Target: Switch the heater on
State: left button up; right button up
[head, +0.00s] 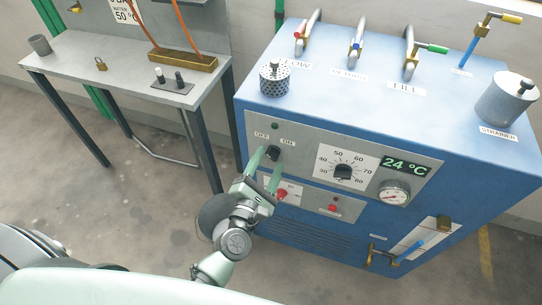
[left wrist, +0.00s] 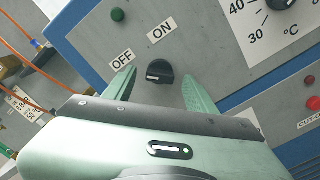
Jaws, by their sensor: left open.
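The heater switch is a black rotary knob (head: 272,153) on the grey front panel of the blue machine, below the OFF and ON labels. It also shows in the left wrist view as a black knob (left wrist: 159,72), its light mark pointing left, toward the OFF side. A dark green lamp (left wrist: 118,15) sits above the labels and looks unlit. My left gripper (head: 264,168) is open, with its green fingers on either side of the knob. In the left wrist view the fingers (left wrist: 160,88) stand apart from the knob. My right gripper is not in view.
Right of the switch are a temperature dial (head: 343,172), a display (head: 405,166) reading 24 °C and a gauge (head: 394,193). Red buttons (head: 282,194) (head: 332,208) lie below. Valves and a strainer (head: 507,100) stand on top. A grey bench (head: 110,65) is at left.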

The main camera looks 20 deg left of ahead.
pick_arm(q)
jog(key=shift+w, duration=0.85)
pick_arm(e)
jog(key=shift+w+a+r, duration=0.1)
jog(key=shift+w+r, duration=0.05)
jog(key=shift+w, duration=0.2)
pick_arm(q)
grip_shut()
